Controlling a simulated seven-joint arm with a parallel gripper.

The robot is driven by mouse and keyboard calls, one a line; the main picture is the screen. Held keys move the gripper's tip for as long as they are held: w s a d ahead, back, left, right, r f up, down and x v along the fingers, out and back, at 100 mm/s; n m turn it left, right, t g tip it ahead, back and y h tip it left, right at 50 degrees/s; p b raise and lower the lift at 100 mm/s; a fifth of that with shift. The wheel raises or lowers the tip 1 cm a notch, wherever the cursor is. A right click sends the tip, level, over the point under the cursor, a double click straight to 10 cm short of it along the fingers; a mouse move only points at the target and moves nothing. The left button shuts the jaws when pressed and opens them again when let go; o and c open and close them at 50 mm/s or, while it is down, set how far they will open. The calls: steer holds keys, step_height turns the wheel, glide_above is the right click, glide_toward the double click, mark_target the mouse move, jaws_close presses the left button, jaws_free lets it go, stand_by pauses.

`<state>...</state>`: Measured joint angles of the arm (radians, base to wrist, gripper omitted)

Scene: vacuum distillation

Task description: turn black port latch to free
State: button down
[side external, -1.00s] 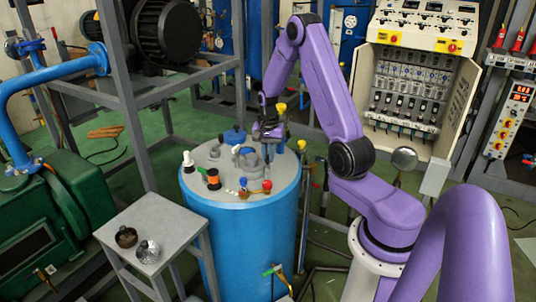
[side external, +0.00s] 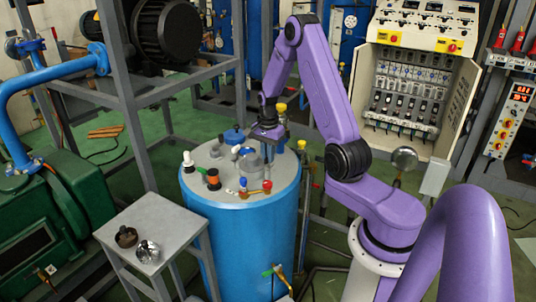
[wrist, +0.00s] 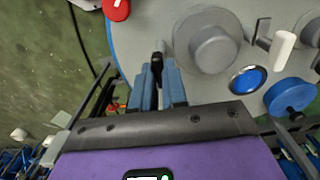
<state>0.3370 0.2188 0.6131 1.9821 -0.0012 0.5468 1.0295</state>
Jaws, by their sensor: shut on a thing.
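The blue tank (side external: 240,240) has a grey lid (side external: 215,160) crowded with fittings. My gripper (side external: 268,137) is over the far right part of this lid, behind the round grey port (side external: 251,162). In the wrist view my gripper's fingers (wrist: 160,88) are close together, with the black latch (wrist: 158,55) between their tips. The latch's dark end sticks out past the fingertips, beside the round grey port (wrist: 210,40). The lower part of the latch is hidden by the fingers. In the side view the latch is too small and covered to make out.
A white handle (wrist: 283,46), a blue round fitting (wrist: 248,80) and a blue cap (wrist: 290,96) stand right of the port. A red knob (wrist: 117,9) is at the lid's edge. A small table (side external: 150,222) holds two small round parts.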

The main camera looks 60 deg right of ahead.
steer(key=c, duration=1.2)
jaws_free()
steer(key=shift+o, duration=0.2)
steer(key=shift+r, duration=0.15)
step_height(320, 180, up, 17)
steer(key=shift+r, duration=0.1)
